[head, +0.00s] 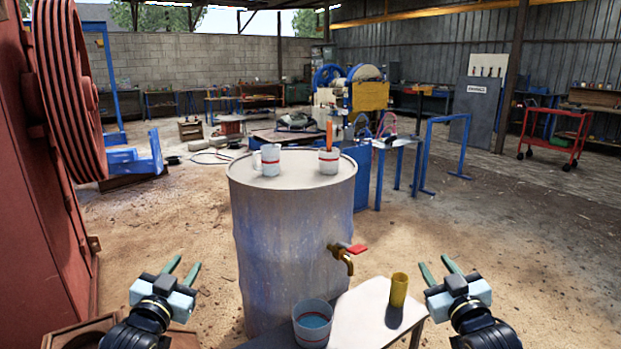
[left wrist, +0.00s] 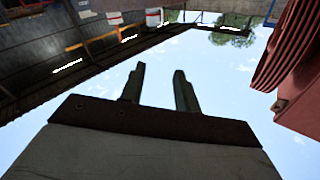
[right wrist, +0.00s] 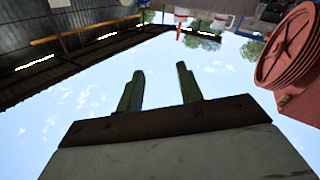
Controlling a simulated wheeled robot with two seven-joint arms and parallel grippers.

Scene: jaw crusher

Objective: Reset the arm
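My left gripper (head: 182,270) is at the lower left of the head view, in front of and left of the barrel. Its two green fingers are apart with nothing between them; they also show in the left wrist view (left wrist: 158,88). My right gripper (head: 436,272) is at the lower right, beyond the right side of the small table. Its fingers are also apart and empty in the right wrist view (right wrist: 160,92). Both grippers point forward and touch nothing that I can see.
A pale barrel (head: 290,245) with a red-handled tap (head: 345,255) stands ahead. Two mugs (head: 270,160) (head: 329,160) stand on it. A small table (head: 362,308) bears a bucket (head: 312,325) and a brass cylinder (head: 398,290). Red machinery (head: 30,200) rises left. Right floor is open.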

